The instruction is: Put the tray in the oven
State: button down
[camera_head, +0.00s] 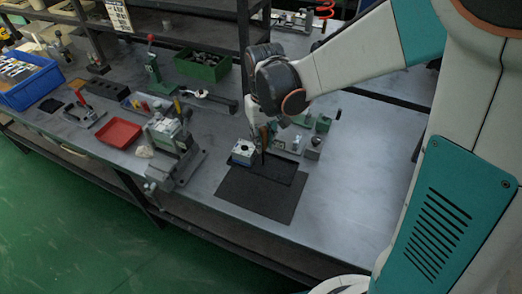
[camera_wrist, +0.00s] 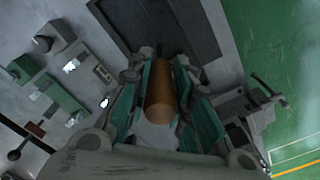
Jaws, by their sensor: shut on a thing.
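A dark flat tray (camera_head: 275,168) with a raised rim lies on the grey workbench, at the far edge of a black mat (camera_head: 250,195). My gripper (camera_head: 264,145) is low over the bench by the tray's far left part, pointing down. In the wrist view my gripper (camera_wrist: 160,68) is shut on a brown cylinder (camera_wrist: 161,100), which lies between its teal fingers. The dark tray (camera_wrist: 165,25) shows beyond the fingertips there. A small light block with a dark hole (camera_head: 243,152) stands at the tray's left end. I see no oven in either view.
A vise-like fixture (camera_head: 178,150) stands left of the mat, with a red tray (camera_head: 118,132) and a blue bin (camera_head: 28,82) farther left. A green box (camera_head: 203,66) is at the back. Small green fittings (camera_head: 322,124) stand right of my gripper. The bench's front right is clear.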

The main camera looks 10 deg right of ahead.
aim_at(263, 164)
notch_tip(263, 164, down, 11)
jog(key=b, duration=0.2)
jog(key=shift+f+b, duration=0.15)
jog(key=shift+b, duration=0.25)
jog(key=shift+f, duration=0.15)
jog(key=c, duration=1.4)
grip_release()
jog(key=shift+c, duration=0.2)
